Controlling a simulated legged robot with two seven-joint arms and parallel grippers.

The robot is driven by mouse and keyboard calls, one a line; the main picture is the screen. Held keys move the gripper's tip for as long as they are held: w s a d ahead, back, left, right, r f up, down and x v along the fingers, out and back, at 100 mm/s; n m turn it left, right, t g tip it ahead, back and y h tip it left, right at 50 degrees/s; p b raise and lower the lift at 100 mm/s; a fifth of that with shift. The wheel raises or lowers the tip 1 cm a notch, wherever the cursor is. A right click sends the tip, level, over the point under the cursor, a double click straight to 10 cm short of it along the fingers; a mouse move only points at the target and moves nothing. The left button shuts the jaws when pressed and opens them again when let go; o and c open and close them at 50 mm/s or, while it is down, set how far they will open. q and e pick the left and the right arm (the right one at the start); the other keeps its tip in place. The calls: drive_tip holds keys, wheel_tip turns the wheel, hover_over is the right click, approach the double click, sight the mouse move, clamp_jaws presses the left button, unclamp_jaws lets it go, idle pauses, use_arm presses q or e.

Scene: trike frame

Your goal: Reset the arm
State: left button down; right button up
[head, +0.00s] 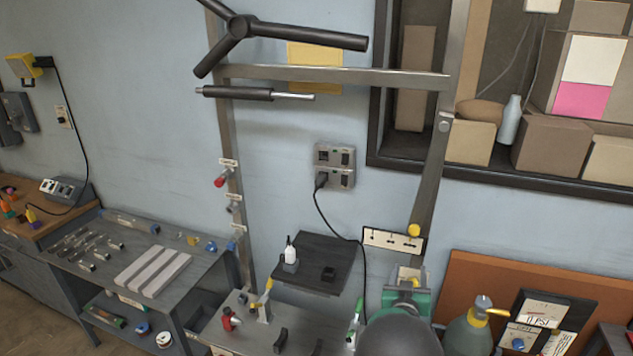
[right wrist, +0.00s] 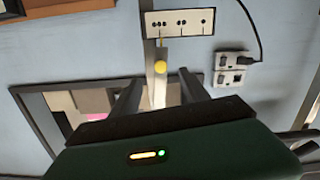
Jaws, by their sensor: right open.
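My right gripper (head: 410,274) is raised at the lower middle right of the head view, in front of the metal frame's right post. In the right wrist view its two dark fingers (right wrist: 158,84) stand apart with nothing between them. A yellow knob (head: 414,230) on the frame's right post (head: 436,165) lies beyond the fingertips; it also shows in the right wrist view (right wrist: 160,67). I cannot tell how far the fingers are from it. A dark three-armed tube piece (head: 240,27) sits at the top of the frame. My left gripper is not in view.
A small black shelf (head: 318,250) holds a white bottle (head: 290,252). A grey bench (head: 215,262) with tools stands at the left. A green bottle (head: 468,332) and a black sign (head: 545,322) are at the lower right. A wall outlet (head: 335,166) has a hanging cord.

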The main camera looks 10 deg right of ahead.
drive_tip(key=s+a+f+n+g+y+b, duration=0.1)
drive_tip(key=s+a+f+g+y, duration=0.5)
drive_tip(key=s+a+f, duration=0.5)
use_arm(q)
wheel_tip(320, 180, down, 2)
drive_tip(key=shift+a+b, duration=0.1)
drive_tip(key=shift+b, duration=0.3)
use_arm(e)
drive_tip(key=s+a+n+g+y, duration=0.1)
drive_tip(key=s+a+g, duration=0.2)
drive_tip(key=s, duration=0.7)
drive_tip(key=s+a+n+g+y, duration=0.1)
drive_tip(key=s+a+n+g, duration=0.1)
drive_tip(key=s, duration=0.8)
drive_tip(key=shift+a+g, duration=0.6)
drive_tip(key=shift+a, duration=0.25)
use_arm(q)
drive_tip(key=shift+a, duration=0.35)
use_arm(e)
drive_tip(key=shift+a, duration=0.3)
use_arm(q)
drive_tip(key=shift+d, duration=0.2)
use_arm(e)
drive_tip(key=shift+d, duration=0.2)
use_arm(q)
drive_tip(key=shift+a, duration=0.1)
use_arm(e)
drive_tip(key=shift+a, duration=0.1)
